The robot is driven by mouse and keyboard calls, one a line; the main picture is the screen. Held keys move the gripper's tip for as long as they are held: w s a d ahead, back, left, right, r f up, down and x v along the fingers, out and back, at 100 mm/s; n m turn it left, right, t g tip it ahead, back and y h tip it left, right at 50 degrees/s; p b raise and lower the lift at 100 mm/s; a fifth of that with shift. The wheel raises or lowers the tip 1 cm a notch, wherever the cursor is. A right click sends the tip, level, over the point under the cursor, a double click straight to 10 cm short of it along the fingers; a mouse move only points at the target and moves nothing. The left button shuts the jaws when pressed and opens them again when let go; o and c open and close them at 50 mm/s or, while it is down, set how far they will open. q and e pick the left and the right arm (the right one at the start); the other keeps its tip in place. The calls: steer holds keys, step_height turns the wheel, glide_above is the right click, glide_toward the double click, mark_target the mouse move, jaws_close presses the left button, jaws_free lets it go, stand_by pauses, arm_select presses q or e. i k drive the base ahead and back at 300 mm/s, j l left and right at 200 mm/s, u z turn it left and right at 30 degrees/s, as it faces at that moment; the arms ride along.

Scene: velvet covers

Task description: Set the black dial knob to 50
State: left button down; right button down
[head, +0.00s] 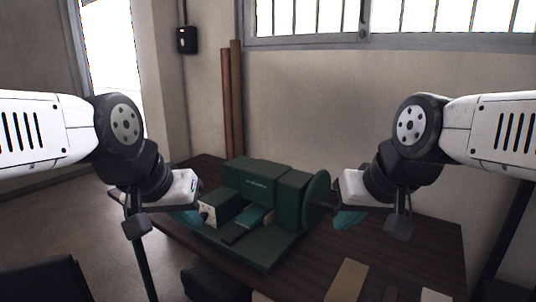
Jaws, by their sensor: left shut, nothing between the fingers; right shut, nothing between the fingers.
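A dark green machine (255,180) stands on a dark wooden table in the head view. It has a round green disc (318,196) at its right end and a small pale panel (208,212) at its left end. Small dark marks show on the panel, but I cannot make out a black dial knob or any numbers. My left gripper (188,216) is shut and empty, close to the left of the pale panel. My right gripper (346,219) is shut and empty, to the right of the disc. I cannot tell whether either gripper touches the machine.
The wooden table (420,240) has bare room at the right. Flat tan pieces (348,280) lie at its front edge. A dark object (212,281) is at the front, left of centre. Brown posts (232,100) lean on the back wall.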

mark_target(204, 216)
steer(key=u, duration=0.65)
steer(key=k+u, duration=0.1)
steer(key=u, duration=0.25)
steer(key=k+u, duration=0.15)
steer(key=u, duration=0.2)
steer(key=k+j+u, duration=0.1)
steer(key=u, duration=0.25)
